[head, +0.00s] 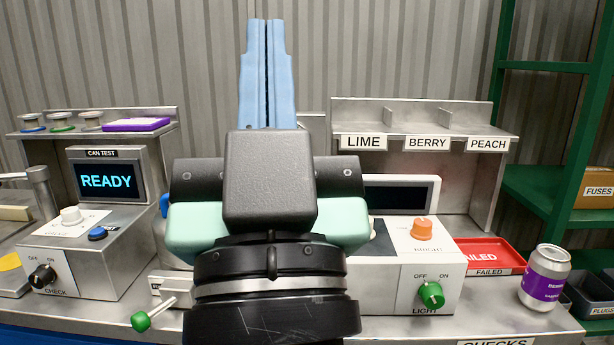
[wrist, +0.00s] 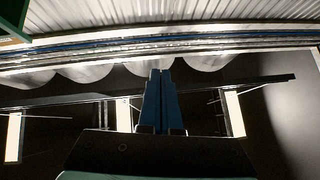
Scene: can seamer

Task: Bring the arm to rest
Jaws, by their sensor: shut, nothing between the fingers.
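My gripper (head: 267,24) stands upright in the middle of the head view, its two blue fingers pointing up and pressed together with nothing between them. It is raised in front of the grey corrugated wall, clear of the bench. In the wrist view my gripper (wrist: 161,73) shows its closed blue fingers against a dark area with pale wall panelling above. My wrist and gripper body hide the middle of the bench in the head view.
A can test box (head: 105,182) reads READY at left. A lever with a green knob (head: 141,321) stands at the front. A light box with a green knob (head: 431,295), a red FAILED tray (head: 475,256) and a purple-labelled can (head: 545,279) are at right. A LIME, BERRY, PEACH shelf (head: 400,118) stands behind.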

